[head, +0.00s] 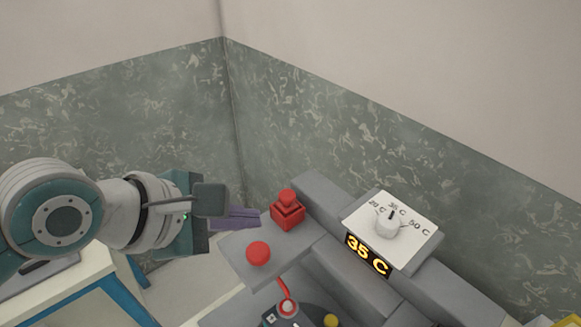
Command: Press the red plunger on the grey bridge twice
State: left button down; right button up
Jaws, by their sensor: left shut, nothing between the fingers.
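A grey bridge (292,250) stands right of centre. On its top are two red parts: a stepped red piece with a square base and rounded cap (288,209) toward the back, and a round red knob (258,253) nearer the front. I cannot tell for certain which is the plunger. My left gripper (257,218) reaches in from the left, with its purple fingers shut and empty. In the picture its fingertips lie just left of the stepped red piece and above the round knob. Whether they touch anything is unclear. My right gripper is out of view.
A white dial panel (408,222) with a 35 C display (367,255) stands right of the bridge. Below the bridge are a red curved part (284,290) and a yellow knob (331,320). A blue-edged white table (75,287) is lower left. Walls close off the back.

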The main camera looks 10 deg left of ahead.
aim_at(257, 248)
pick_arm(q)
notch_tip(257, 248, down, 3)
jog(key=shift+b, duration=0.9)
jog(key=shift+f+b, duration=0.4)
jog(key=shift+f, duration=0.3)
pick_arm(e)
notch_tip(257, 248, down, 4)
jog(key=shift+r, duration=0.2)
pick_arm(q)
jog(key=shift+f, duration=0.4)
jog(key=shift+f+b, duration=0.75)
jog(key=shift+f, duration=0.3)
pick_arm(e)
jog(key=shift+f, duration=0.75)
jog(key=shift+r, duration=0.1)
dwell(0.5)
pick_arm(q)
jog(key=shift+r+p, duration=1.45)
jog(key=shift+p, duration=0.2)
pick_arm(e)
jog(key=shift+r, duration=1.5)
